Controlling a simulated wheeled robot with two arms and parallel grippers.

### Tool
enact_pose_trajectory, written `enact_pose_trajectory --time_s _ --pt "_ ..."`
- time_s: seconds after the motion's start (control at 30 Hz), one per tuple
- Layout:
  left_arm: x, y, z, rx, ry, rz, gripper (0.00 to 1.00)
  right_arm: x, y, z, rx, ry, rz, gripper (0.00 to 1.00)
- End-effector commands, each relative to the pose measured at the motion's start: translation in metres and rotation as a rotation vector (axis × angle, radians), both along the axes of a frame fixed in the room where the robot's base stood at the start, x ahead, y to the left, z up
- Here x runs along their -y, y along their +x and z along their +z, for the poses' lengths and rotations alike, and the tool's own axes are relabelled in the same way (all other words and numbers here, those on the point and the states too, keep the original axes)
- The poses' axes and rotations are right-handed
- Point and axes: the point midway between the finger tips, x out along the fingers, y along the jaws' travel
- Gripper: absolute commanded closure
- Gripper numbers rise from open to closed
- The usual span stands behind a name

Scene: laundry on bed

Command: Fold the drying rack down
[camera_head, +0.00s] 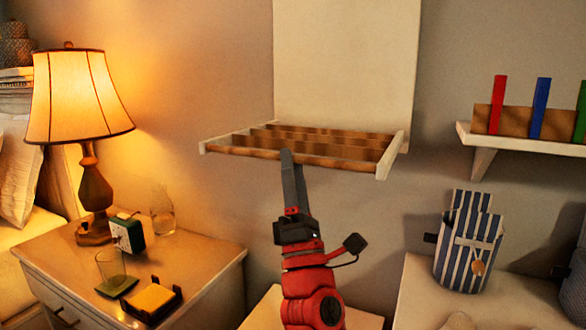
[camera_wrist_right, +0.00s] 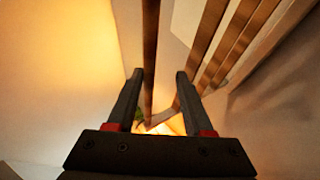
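The drying rack (camera_head: 335,146) is a white frame with several wooden bars. It stands out roughly level from a tall white panel on the wall. My right gripper (camera_head: 289,155) reaches up from below to the rack's front bar, left of its middle. In the right wrist view, my right gripper (camera_wrist_right: 159,78) has its two dark fingers apart, with a wooden bar (camera_wrist_right: 150,50) running between them. I cannot tell whether a finger touches the bar. My left gripper is not in view.
A lit lamp (camera_head: 80,100), a glass (camera_head: 112,268) and small items stand on the nightstand (camera_head: 205,265) at left. A shelf (camera_head: 475,134) with coloured blocks is at right. Below it, a striped bag (camera_head: 468,250) stands on a white surface.

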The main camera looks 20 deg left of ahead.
Motion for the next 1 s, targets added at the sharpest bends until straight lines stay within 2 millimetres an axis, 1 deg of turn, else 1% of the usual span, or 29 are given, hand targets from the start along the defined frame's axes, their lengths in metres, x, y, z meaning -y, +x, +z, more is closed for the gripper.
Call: enact_pose_trajectory --time_s 0.17,0.5,0.6,0.7,0.83,1.0 --pt "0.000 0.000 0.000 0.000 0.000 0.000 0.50 0.009 -0.013 -0.023 -0.002 -0.004 -0.001 0.53" --pt "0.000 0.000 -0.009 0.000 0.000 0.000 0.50 0.039 -0.057 -0.087 -0.005 -0.003 0.000 0.53" --pt "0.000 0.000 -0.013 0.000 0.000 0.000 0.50 0.048 -0.069 -0.102 -0.002 -0.001 0.001 0.53" --pt "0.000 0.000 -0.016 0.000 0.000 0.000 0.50 0.054 -0.078 -0.117 -0.005 -0.003 0.000 0.53" --pt "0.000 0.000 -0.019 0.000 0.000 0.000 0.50 0.060 -0.087 -0.126 -0.002 0.000 0.000 0.53" --pt "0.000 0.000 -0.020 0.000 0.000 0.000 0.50 0.062 -0.090 -0.130 -0.001 -0.001 -0.001 0.53"
